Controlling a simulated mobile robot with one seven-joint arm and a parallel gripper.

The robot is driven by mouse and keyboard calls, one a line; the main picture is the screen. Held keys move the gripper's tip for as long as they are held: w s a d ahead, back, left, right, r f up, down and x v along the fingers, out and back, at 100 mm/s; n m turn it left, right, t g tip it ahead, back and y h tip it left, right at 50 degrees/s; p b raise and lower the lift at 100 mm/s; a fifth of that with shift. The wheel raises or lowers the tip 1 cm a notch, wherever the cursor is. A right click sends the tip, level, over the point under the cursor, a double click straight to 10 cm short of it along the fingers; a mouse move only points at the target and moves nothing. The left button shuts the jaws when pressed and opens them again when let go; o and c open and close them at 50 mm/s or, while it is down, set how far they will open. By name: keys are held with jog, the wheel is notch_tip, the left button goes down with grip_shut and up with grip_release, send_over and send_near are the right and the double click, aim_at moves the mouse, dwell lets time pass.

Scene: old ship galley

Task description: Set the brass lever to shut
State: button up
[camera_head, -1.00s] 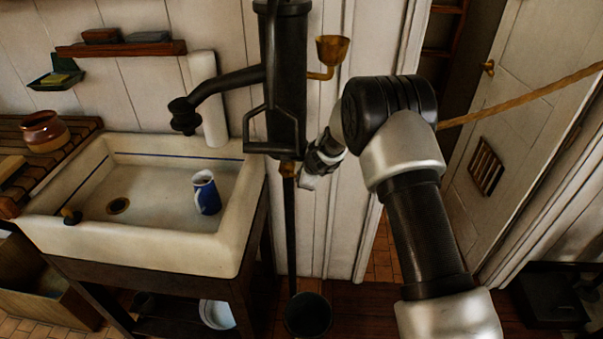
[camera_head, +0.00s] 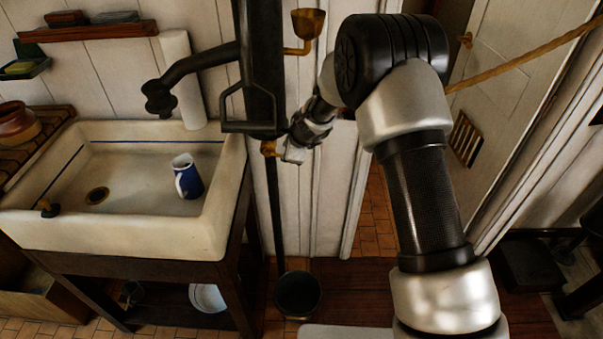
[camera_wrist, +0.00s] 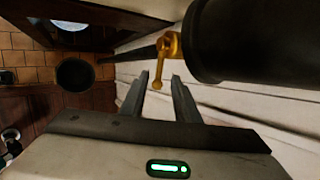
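The brass lever (camera_wrist: 157,72) is on a small brass valve under the black pump body (camera_wrist: 225,40). In the wrist view its handle hangs toward me. In the head view the brass fitting (camera_head: 268,148) shows at the foot of the pump, partly hidden near my gripper. My gripper (camera_wrist: 157,78) is open, with one finger on each side of the handle's end in the wrist view. I cannot tell whether a finger touches it. In the head view my gripper (camera_head: 288,154) is just right of the fitting.
A white sink (camera_head: 125,238) with a blue and white jug (camera_head: 187,177) stands left of the pump. A dark bucket (camera_head: 298,294) is on the floor below. A brass cup (camera_head: 306,22) sticks out from the pump's upper right. A rope (camera_head: 530,62) crosses the doorway at right.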

jog(key=s+d+b, duration=0.6)
jog(key=s+b, duration=0.2)
jog(key=s, duration=0.2)
jog(key=shift+s, duration=0.25)
